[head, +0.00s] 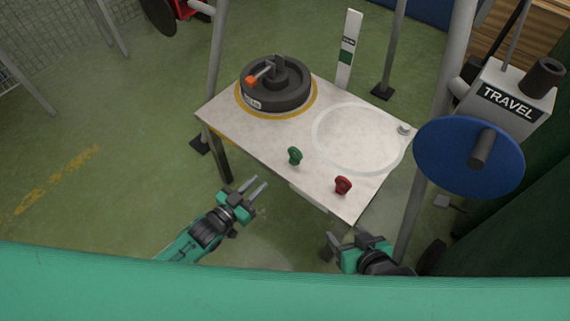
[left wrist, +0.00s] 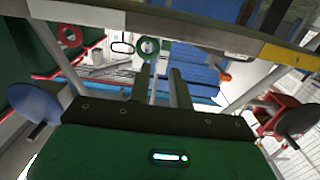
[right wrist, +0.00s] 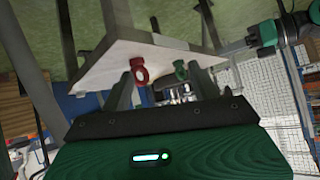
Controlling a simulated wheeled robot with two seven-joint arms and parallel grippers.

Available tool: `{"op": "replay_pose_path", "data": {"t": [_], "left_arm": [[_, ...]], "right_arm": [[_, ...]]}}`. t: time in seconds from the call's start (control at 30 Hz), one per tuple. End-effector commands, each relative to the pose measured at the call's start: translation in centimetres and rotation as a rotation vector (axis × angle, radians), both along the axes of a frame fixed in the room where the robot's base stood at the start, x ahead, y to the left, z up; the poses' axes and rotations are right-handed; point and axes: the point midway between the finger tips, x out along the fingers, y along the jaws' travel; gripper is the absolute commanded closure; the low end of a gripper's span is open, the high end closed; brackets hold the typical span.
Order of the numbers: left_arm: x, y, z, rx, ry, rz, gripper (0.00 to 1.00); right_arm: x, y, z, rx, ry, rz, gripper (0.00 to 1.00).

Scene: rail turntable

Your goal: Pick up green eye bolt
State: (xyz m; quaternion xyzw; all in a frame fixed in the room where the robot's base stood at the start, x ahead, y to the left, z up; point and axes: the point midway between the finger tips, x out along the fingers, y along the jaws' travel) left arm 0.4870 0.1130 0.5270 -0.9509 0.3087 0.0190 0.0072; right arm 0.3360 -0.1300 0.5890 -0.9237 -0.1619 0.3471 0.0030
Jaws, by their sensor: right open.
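The green eye bolt (head: 295,155) stands upright near the front edge of the white table (head: 240,128). Its green ring also shows in the left wrist view (left wrist: 148,48), just past the fingertips, and in the right wrist view (right wrist: 180,68). My left gripper (head: 258,187) is open and empty, in front of the table and short of the green eye bolt, to its lower left. My right gripper (head: 350,240) is open and empty, in front of the table's right corner. It is apart from both bolts.
A red eye bolt (head: 343,185) stands right of the green one near the front edge. A black round fixture (head: 275,85) with an orange-tipped handle sits at the back left. A blue wheel (head: 465,160) and TRAVEL box (head: 508,103) stand at right. The white ring area (head: 360,138) is clear.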

Motion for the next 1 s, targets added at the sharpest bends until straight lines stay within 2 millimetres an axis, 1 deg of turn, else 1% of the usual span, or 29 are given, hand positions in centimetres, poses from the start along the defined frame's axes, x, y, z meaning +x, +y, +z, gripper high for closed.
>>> {"op": "replay_pose_path", "data": {"t": [0.1,0.17,0.27,0.5,0.6,0.83,1.0], "left_arm": [[-0.1,-0.7,0.8,-0.023,-0.028,-0.020,0.79],[0.2,-1.0,1.1,-0.028,-0.033,-0.024,0.79],[1.3,-1.9,1.2,-0.031,-0.036,-0.025,0.79],[5.0,-4.7,1.2,-0.028,-0.034,-0.024,0.79],[6.1,-5.4,1.2,-0.028,-0.034,-0.023,0.79],[7.4,-6.3,1.2,-0.027,-0.034,-0.023,0.79],[9.5,-7.6,1.3,-0.027,-0.034,-0.024,0.79]], "right_arm": [[-0.2,0.0,1.2,0.012,-0.023,0.001,0.38],[-0.2,0.1,1.5,0.017,-0.031,0.002,0.38],[-0.1,0.4,1.6,0.027,-0.050,0.005,0.38],[0.3,1.6,1.7,0.073,-0.126,0.012,0.38],[0.4,2.0,1.8,0.088,-0.151,0.014,0.38],[0.4,2.5,1.8,0.110,-0.185,0.016,0.38],[0.5,3.4,1.9,0.152,-0.249,0.018,0.38]]}}
